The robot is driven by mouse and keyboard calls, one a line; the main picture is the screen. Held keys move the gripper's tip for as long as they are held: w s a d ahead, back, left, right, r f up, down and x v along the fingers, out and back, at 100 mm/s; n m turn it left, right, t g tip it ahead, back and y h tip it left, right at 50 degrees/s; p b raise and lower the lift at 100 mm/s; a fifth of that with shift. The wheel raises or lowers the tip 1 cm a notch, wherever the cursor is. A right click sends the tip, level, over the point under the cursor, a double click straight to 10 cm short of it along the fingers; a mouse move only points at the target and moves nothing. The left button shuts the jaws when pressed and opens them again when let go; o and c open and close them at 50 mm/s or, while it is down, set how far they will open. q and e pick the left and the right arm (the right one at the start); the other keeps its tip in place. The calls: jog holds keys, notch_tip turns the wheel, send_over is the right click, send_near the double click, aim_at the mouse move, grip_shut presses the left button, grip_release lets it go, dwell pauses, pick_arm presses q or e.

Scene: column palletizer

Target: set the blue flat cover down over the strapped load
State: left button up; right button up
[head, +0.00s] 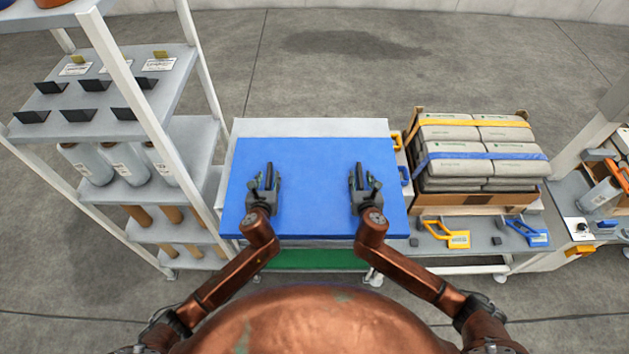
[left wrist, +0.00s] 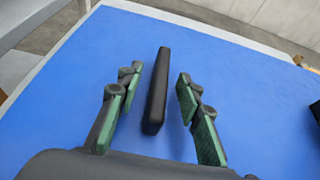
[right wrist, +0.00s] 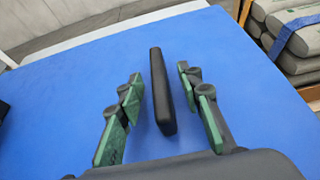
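The blue flat cover (head: 315,190) lies flat on a light grey table, with two black bar handles on top. My left gripper (head: 266,178) is over its left handle; in the left wrist view the handle (left wrist: 156,92) stands between the two open fingers, with gaps on both sides. My right gripper (head: 361,178) is over the right handle; in the right wrist view that handle (right wrist: 161,92) is between the open fingers, apart from both. The strapped load (head: 478,155) of grey bags, with a yellow and a blue strap, sits on the right in a wooden-edged stack.
A white shelf rack (head: 135,85) with black brackets and grey rolls stands at the left. Yellow (head: 446,234) and blue (head: 528,232) strapping tools lie on a low shelf in front of the load. The table's back strip (head: 310,127) is bare.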

pick_arm(q)
jog(key=shift+x, duration=0.75)
pick_arm(e)
jog(key=shift+w+f, duration=0.3)
jog(key=shift+w, duration=0.35)
pick_arm(q)
jog(key=shift+c, duration=0.2)
pick_arm(e)
jog(key=shift+c, duration=0.2)
pick_arm(q)
grip_shut()
pick_arm(e)
grip_shut()
pick_arm(q)
jog(key=shift+r, duration=0.1)
pick_arm(e)
jog(key=shift+r, duration=0.1)
